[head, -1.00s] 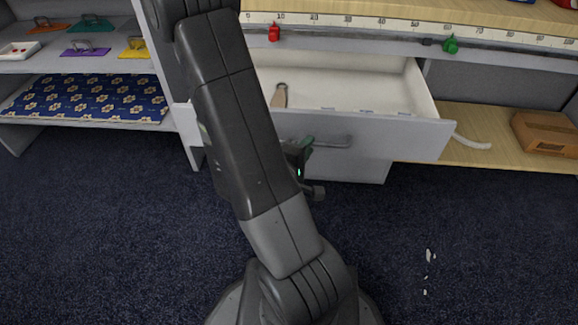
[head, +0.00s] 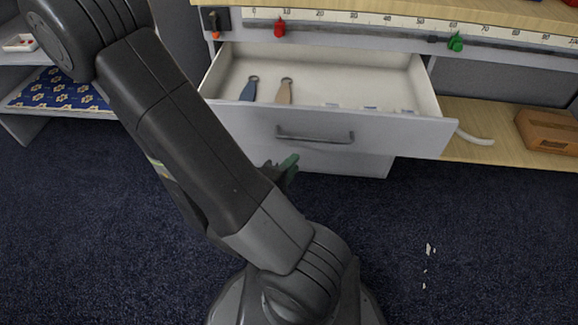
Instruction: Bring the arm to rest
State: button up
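My arm rises from my base at the bottom middle of the head view and leans up to the left. Its upper joint reaches the top left corner. My gripper (head: 285,168) is mostly hidden behind the arm link. Only a dark part with a green tip shows, just in front of the drawer and below its handle. I cannot tell whether its fingers are open or shut, or whether they hold anything.
An open white drawer (head: 325,124) holds a blue tag (head: 248,92) and a tan tag (head: 285,93). A patterned cloth (head: 55,92) lies on the left shelf. Pale scraps (head: 428,250) lie on the dark carpet (head: 480,230).

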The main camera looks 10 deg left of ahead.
jog(key=shift+s+a, duration=0.1)
jog(key=shift+s, duration=0.2)
dwell(0.5)
jog(key=shift+b+x, duration=1.2)
jog(key=shift+x, duration=4.35)
jog(key=p, duration=0.2)
send_near(313, 141)
jog(key=shift+b+x, duration=1.1)
jog(key=shift+x, duration=4.5)
